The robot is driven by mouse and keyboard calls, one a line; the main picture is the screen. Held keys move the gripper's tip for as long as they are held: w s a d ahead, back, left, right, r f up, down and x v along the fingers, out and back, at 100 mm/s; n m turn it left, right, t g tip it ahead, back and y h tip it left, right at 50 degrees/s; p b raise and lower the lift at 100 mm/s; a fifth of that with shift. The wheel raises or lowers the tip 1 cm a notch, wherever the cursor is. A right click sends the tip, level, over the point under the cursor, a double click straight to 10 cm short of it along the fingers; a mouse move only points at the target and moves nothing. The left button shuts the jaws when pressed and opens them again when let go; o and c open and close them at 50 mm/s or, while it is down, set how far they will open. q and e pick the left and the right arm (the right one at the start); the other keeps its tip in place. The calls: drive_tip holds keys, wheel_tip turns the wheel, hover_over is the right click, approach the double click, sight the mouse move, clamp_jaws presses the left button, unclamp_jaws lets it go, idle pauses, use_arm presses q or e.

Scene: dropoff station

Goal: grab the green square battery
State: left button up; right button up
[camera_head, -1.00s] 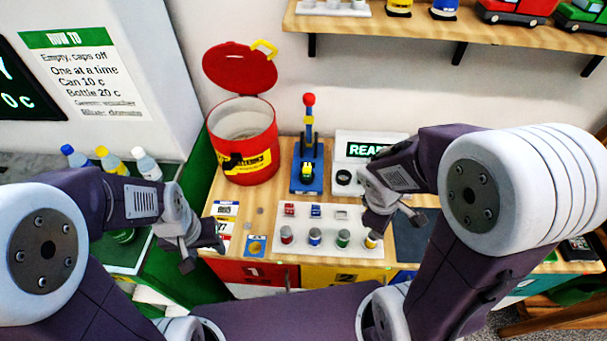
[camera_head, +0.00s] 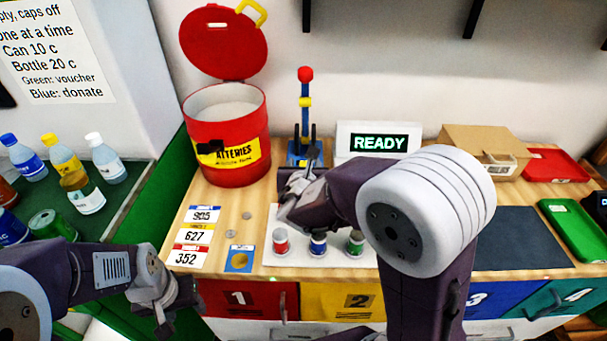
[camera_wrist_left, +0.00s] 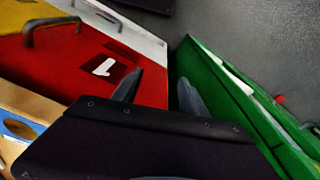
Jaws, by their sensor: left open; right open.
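I cannot make out a green square battery. A white tray (camera_head: 268,257) on the wooden counter holds a row of upright round cells, among them a red one (camera_head: 281,241), a blue one (camera_head: 318,243) and a green one (camera_head: 355,242). My right gripper and arm hide the tray's back part. My right gripper (camera_head: 300,190) is open, above the tray's back left part, in front of the blue lever press (camera_head: 305,110). My left gripper (camera_head: 172,303) is open and empty, low at the counter's front left; its fingers also show in the left wrist view (camera_wrist_left: 160,92).
A red battery bin (camera_head: 215,130) with its lid up stands at the back left. A READY display (camera_head: 378,141) stands behind my right arm. Several bottles (camera_head: 65,160) stand at the left. A cardboard box (camera_head: 485,150), a red tray (camera_head: 556,166) and a green tray (camera_head: 575,230) are at the right.

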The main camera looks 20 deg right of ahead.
sight(304, 163)
drive_tip(key=x, duration=0.6)
drive_tip(key=shift+f, duration=0.3)
drive_tip(key=shift+s+r, duration=0.1)
drive_tip(key=shift+s, duration=0.05)
drive_tip(key=shift+c, duration=0.9)
drive_tip(key=shift+a, duration=0.1)
clamp_jaws()
